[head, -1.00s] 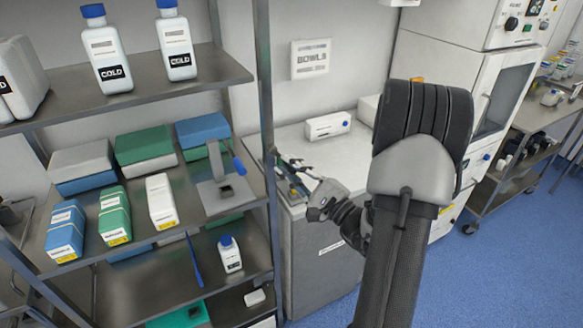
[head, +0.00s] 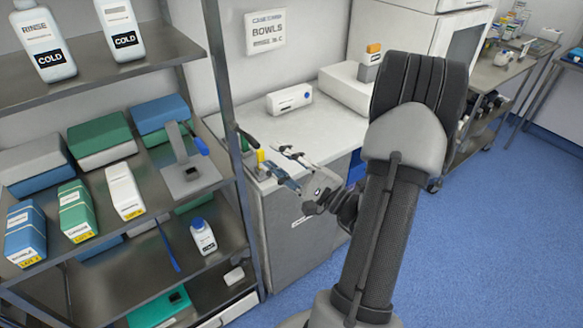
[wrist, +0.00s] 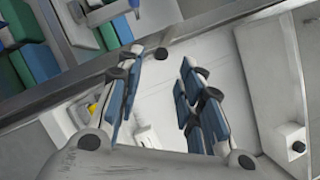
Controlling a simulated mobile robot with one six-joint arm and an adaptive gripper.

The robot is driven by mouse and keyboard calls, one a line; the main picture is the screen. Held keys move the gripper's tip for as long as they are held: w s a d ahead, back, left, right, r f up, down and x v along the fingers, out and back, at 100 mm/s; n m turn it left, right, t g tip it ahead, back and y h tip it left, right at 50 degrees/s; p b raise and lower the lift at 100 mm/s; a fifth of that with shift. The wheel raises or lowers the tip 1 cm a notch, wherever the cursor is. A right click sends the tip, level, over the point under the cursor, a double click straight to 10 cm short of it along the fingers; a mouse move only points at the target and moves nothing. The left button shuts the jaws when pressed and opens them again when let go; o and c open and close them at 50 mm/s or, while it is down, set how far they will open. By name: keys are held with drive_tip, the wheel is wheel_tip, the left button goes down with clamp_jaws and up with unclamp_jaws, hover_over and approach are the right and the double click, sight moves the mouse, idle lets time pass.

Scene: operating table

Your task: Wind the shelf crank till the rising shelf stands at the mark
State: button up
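A dark, short bar with a rounded end (head: 247,137), possibly the crank handle, sticks out beside the shelf rack's front right post. In the wrist view a dark round knob (wrist: 162,54) shows between my fingertips' lines of reach, apparently the end of that handle. My gripper (head: 276,160) is open and empty, its blue-padded fingers spread toward the post, above the front left of the white-topped cabinet. The wrist view shows both fingers apart (wrist: 161,62), with no contact visible. A small yellow piece (head: 262,161) shows behind the fingers. I cannot identify the rising shelf or its mark.
The metal rack (head: 222,95) holds bottles, boxes and a grey stand with a blue-tipped lever (head: 187,168). The cabinet top (head: 330,118) carries a white box (head: 289,100) and a larger case (head: 345,92). Blue floor (head: 480,240) is open at right.

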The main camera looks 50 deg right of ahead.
drive_tip(key=v, duration=0.4)
drive_tip(key=shift+s, duration=0.3)
